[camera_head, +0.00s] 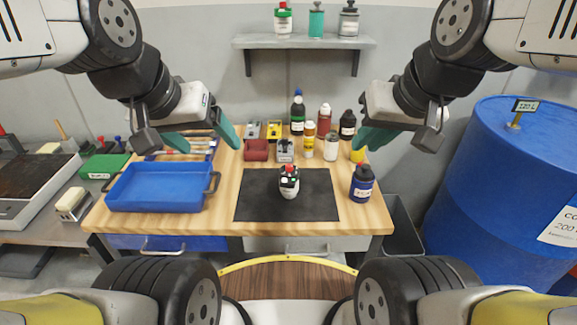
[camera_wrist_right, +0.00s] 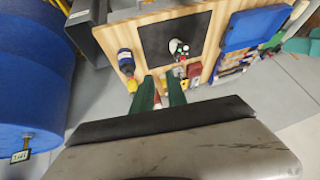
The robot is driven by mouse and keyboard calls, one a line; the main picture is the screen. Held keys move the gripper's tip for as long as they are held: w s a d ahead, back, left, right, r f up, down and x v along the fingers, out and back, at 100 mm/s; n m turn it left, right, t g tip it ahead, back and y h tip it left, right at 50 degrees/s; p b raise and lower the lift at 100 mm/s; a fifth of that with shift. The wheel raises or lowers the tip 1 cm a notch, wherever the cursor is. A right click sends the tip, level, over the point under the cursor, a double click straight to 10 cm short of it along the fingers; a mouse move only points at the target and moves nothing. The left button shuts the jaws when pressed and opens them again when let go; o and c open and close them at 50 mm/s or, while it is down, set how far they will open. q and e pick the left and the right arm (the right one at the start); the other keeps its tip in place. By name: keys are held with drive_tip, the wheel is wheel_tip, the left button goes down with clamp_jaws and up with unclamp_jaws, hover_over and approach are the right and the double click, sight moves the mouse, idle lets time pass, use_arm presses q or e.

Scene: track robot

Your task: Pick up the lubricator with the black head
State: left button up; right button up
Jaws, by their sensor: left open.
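A small white and dark device with a red top (camera_head: 289,182) stands upright on the black mat; it also shows in the right wrist view (camera_wrist_right: 178,47). On the wall shelf, a grey container with a black head (camera_head: 349,20) stands at the right, beside a teal one (camera_head: 316,20) and a white-green one with a red top (camera_head: 283,19). I cannot tell for sure which is the lubricator with the black head. My left gripper (camera_head: 201,138) is open and empty above the table's back left. My right gripper (camera_head: 374,138) is open and empty above the back right; its parted green fingers show in the right wrist view (camera_wrist_right: 160,82).
A blue tray (camera_head: 158,206) sits on the left of the wooden table. Several bottles stand along the back, and a dark blue bottle (camera_head: 362,184) stands right of the black mat (camera_head: 258,209). A large blue drum (camera_head: 490,180) stands at right.

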drive_tip(key=o, duration=1.1)
drive_tip(key=shift+n+g, duration=0.4)
drive_tip(key=shift+g, duration=0.3)
drive_tip(key=w, duration=0.1)
drive_tip(key=w+a, duration=0.1)
drive_tip(key=w, duration=0.1)
drive_tip(key=w+f, duration=0.1)
drive_tip(key=w, duration=0.1)
drive_tip(key=shift+w+a, duration=0.15)
drive_tip(key=shift+a, duration=0.25)
drive_tip(key=shift+o, duration=0.6)
drive_tip(key=w+a+f+n+g, duration=0.1)
drive_tip(key=w+a+f+g, duration=0.1)
drive_tip(key=w, duration=0.5)
wheel_tip(320, 180, down, 2)
drive_tip(key=shift+w+a+f+h, duration=0.2)
drive_tip(key=shift+a+f+h, duration=0.1)
drive_tip(key=shift+a, duration=0.6)
drive_tip(key=n+g+h, duration=0.1)
drive_tip(key=n+g, duration=0.1)
drive_tip(key=g, duration=0.1)
approach(288, 165)
drive_tip(key=f, duration=0.7)
drive_tip(key=shift+s+f, duration=0.1)
drive_tip(key=shift+s, duration=0.15)
drive_tip(key=shift+w+a+f+h, duration=0.1)
drive_tip(key=shift+a+f+h, duration=0.15)
drive_tip(key=shift+f, duration=0.5)
drive_tip(key=shift+d+f, duration=0.2)
drive_tip(key=shift+f, duration=3.35)
